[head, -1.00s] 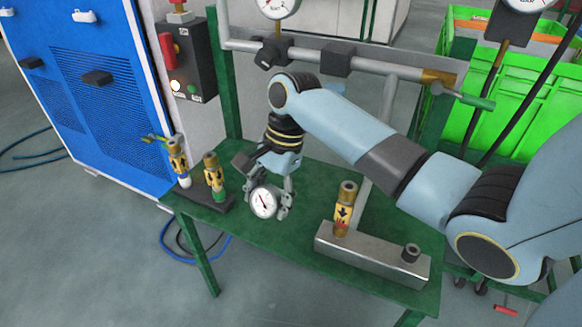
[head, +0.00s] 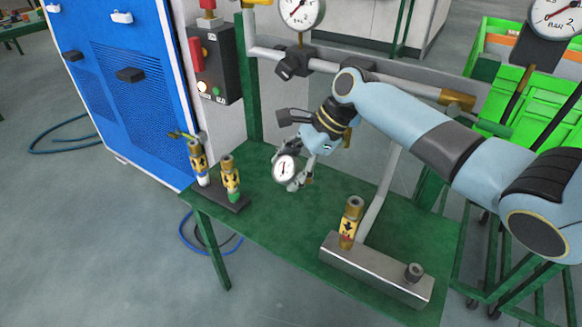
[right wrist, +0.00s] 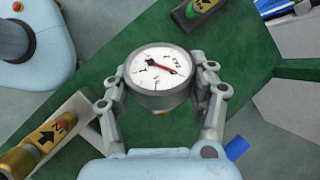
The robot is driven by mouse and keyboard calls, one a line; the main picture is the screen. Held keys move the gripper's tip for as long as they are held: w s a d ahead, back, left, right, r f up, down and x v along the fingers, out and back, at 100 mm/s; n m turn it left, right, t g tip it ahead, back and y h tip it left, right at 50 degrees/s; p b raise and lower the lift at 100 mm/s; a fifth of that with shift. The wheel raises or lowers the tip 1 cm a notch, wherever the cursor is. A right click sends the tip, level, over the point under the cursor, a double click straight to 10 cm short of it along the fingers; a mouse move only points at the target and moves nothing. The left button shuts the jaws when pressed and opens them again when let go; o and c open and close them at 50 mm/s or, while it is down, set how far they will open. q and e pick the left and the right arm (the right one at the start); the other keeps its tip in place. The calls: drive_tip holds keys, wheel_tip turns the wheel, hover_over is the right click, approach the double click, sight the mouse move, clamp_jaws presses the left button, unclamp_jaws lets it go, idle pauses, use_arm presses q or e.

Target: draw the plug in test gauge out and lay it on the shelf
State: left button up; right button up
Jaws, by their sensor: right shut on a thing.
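Whether the gauge touches the shelf I cannot tell. My left gripper is not in view.
A metal block (head: 375,270) with a brass fitting (head: 351,222) stands at the shelf's front right. Brass fittings with green (head: 230,180) and white (head: 198,163) parts stand on a dark base at the left. Pipework with a fixed gauge (head: 301,12) runs behind. The shelf's middle is clear.

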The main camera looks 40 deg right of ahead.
drive_tip(key=shift+r+p, duration=0.25)
drive_tip(key=shift+p, duration=0.15)
wheel_tip(320, 180, down, 8)
drive_tip(key=b, duration=0.3)
drive_tip(key=shift+r, duration=0.15)
drive_tip(key=shift+f+b, duration=0.55)
drive_tip(key=shift+f, duration=0.55)
drive_tip(key=o, duration=1.4)
drive_tip(key=shift+d+r, duration=0.15)
drive_tip(key=shift+r, duration=0.1)
drive_tip(key=v, duration=1.1)
drive_tip(key=shift+s+r, duration=0.2)
drive_tip(key=shift+r, duration=0.1)
